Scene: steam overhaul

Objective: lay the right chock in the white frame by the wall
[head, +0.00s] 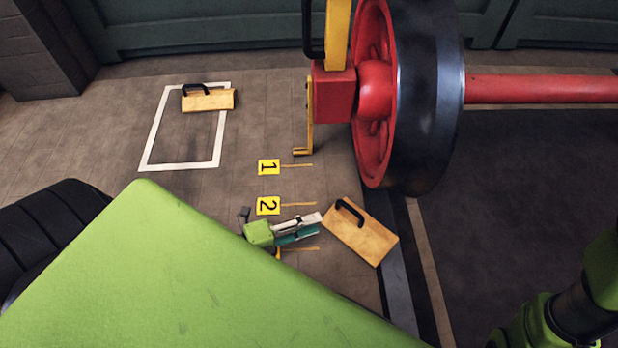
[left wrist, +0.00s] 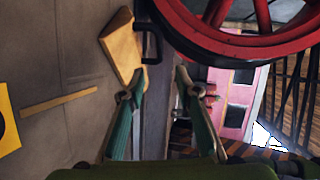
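One wooden chock (head: 362,240) with a black handle lies on the floor beside the rail at the right, turned at an angle. It also shows in the left wrist view (left wrist: 121,50), its black handle standing out to the right. My left gripper (head: 313,227) is just left of this chock, low over the floor; in the left wrist view its two fingers (left wrist: 162,76) are apart with nothing between them. Contact with the chock cannot be told. The white frame (head: 152,136) is on the floor by the wall. Another wooden chock (head: 208,101) lies across its upper right corner.
A red and black wheel (head: 428,100) on a red axle stands right of the chock. A yellow and red stand (head: 333,95) is beside it. Yellow markers 1 (head: 269,167) and 2 (head: 268,206) lie on the floor. Most of the frame's inside is bare.

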